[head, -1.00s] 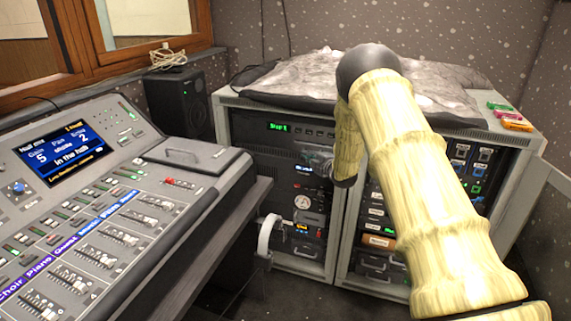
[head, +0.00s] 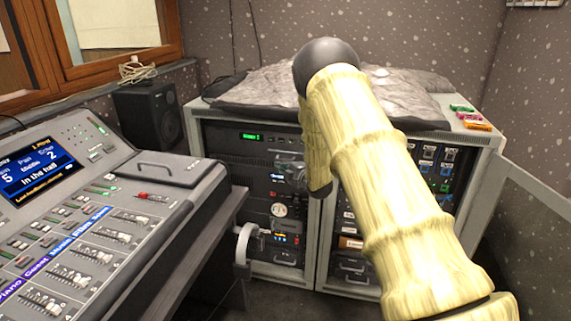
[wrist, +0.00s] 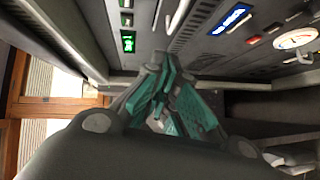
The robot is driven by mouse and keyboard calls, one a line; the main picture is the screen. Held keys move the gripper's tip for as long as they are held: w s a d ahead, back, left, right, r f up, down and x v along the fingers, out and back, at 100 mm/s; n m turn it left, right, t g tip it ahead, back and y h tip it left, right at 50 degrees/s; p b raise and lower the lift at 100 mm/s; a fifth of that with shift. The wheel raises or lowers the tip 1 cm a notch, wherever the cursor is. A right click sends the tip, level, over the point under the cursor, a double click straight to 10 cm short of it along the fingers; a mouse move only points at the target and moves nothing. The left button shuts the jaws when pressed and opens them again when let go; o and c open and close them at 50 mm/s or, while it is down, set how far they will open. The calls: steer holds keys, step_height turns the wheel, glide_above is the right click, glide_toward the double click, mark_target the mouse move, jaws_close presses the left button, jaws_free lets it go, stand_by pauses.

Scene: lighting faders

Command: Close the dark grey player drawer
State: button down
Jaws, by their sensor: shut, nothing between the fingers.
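The equipment rack (head: 201,180) stands ahead with dark units in its left bay. A unit with a small blue display (head: 277,177) sits below the green-display unit (head: 251,137); both displays also show in the wrist view, blue (wrist: 230,18) and green (wrist: 128,42). My gripper (head: 290,163) is in front of the left bay, between these units' heights. In the wrist view my gripper (wrist: 172,95) has its teal-padded fingers shut and empty, close to the rack front. I cannot clearly tell the dark grey player drawer from the dark panels or how far out it stands; my arm and gripper cover part of this area.
A mixing console (head: 120,215) on a desk fills the left. White headphones (head: 244,243) hang by the desk edge. A black speaker (head: 149,115) stands behind. A grey cover (head: 270,92) lies on the rack top. An open rack door (head: 525,180) is at right.

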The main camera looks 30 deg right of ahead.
steer(key=s, duration=0.8)
steer(key=shift+d+r, duration=0.35)
steer(key=shift+d, duration=0.1)
steer(key=s+a+f+m+g+p, duration=0.2)
steer(key=s+a+f+m+g, duration=0.15)
steer(key=s+f, duration=0.35)
steer(key=s+a+f+m+g+h+p, duration=0.1)
steer(key=s+a+f+m+g, duration=0.15)
steer(key=s+a+f, duration=0.4)
steer(key=s+a+f+m+g+p, duration=0.2)
steer(key=s+a+f+m, duration=0.15)
steer(key=s+f, duration=0.55)
steer(key=s+a+f+m+g+p, duration=0.1)
steer(key=s+a, duration=0.3)
steer(key=s, duration=0.7)
steer(key=s+a+f+m+g+p, duration=0.1)
steer(key=s+a+m+g+p, duration=0.1)
steer(key=s, duration=0.9)
steer(key=s+a+f+m+g+p, duration=0.1)
steer(key=s+a+m+g, duration=0.4)
steer(key=s, duration=0.7)
steer(key=shift+a+f, duration=0.35)
steer(key=shift+f, duration=0.05)
